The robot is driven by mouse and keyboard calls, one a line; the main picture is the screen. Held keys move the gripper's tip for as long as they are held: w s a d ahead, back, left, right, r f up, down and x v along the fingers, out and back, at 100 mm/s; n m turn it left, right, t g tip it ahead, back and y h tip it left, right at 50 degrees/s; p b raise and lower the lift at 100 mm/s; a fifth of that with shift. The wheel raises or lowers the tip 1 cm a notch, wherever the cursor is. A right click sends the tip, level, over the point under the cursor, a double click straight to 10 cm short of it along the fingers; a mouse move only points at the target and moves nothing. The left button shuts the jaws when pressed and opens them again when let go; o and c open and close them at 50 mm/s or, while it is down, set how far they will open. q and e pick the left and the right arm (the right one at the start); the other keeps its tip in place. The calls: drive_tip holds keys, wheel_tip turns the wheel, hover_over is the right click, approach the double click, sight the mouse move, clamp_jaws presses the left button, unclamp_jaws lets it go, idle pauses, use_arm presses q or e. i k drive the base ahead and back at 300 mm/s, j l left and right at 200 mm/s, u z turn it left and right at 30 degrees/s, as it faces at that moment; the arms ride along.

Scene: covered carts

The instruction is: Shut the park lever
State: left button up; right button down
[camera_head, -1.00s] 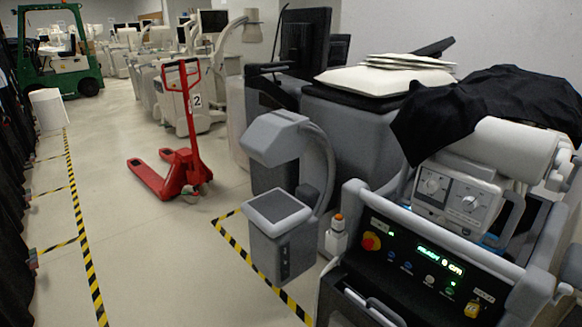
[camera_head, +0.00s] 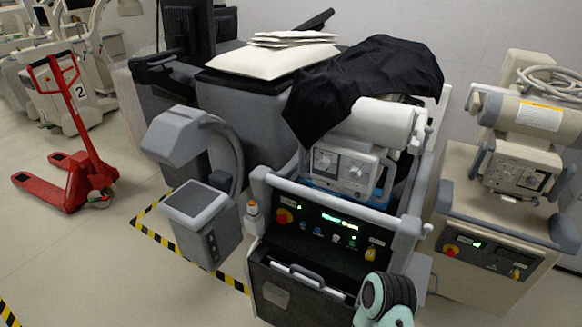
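The label is too small to read, and I cannot tell the lever's exact position. A teal, white and black part of my arm shows at the bottom, below the lever and apart from it. No gripper fingers show.
A beige cart (camera_head: 480,225) with a similar panel and yellow lever (camera_head: 516,272) stands close on the right. A grey unit (camera_head: 200,220) stands left of the middle cart, above striped floor tape. A red pallet truck (camera_head: 82,165) is farther left.

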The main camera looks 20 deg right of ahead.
sight(427, 228)
drive_tip(key=z, duration=1.85)
drive_tip(key=i+l, duration=0.85)
drive_tip(key=l, duration=0.25)
drive_tip(key=u, duration=1.85)
